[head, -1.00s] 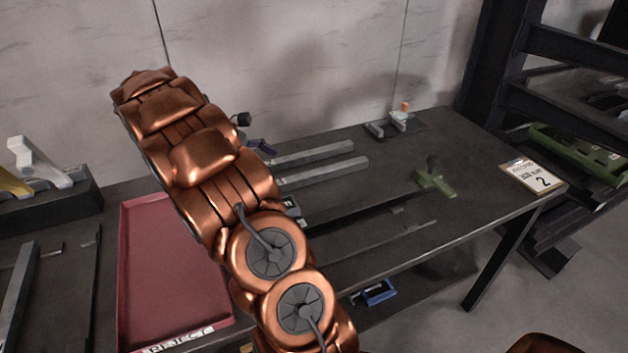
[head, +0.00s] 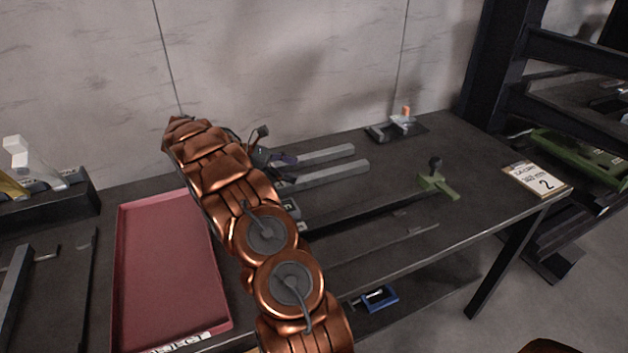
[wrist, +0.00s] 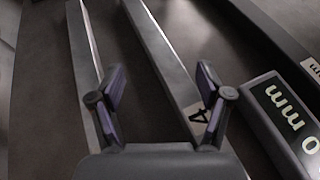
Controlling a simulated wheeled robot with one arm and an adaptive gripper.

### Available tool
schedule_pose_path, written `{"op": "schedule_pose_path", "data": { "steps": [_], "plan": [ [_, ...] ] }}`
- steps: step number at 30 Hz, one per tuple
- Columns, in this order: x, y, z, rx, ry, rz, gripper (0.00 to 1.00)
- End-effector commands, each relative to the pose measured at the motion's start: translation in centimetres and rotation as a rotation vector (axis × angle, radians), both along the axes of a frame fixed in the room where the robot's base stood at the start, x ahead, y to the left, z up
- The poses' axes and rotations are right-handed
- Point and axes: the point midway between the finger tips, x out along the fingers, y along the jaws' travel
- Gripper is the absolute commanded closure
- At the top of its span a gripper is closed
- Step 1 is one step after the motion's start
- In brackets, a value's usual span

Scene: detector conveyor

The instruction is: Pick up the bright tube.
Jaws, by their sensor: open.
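Two long grey square tubes lie side by side on the dark bench in the head view, a rear one (head: 325,154) and a front one (head: 335,173). I cannot tell for sure which is the bright tube. In the wrist view one tube (wrist: 84,60) runs by the left finger and the other (wrist: 160,50) passes between the fingers, with a label marked 4 near the right finger. My gripper (wrist: 162,75) is open and empty above them, its purple-padded fingers apart. In the head view my arm hides most of the gripper and the tubes' left ends.
A display reading "0 mm" (wrist: 290,112) sits close to the right finger. A red REJECT tray (head: 165,270) is left of my arm. A blue-framed item (head: 377,297) is lower down.

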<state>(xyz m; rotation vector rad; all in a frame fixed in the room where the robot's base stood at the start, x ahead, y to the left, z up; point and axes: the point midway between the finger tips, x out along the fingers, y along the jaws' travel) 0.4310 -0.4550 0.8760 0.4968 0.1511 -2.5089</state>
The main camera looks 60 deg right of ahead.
Motion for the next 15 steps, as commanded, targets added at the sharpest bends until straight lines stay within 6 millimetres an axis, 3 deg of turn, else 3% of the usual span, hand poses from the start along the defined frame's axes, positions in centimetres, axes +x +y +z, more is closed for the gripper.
{"op": "schedule_pose_path", "data": {
  "steps": [8,15],
  "plan": [
    [-1.3,-0.9,-0.5,0.002,-0.001,0.000,0.23],
    [-3.7,-2.4,-1.6,0.002,0.001,-0.001,0.23]
  ]
}}
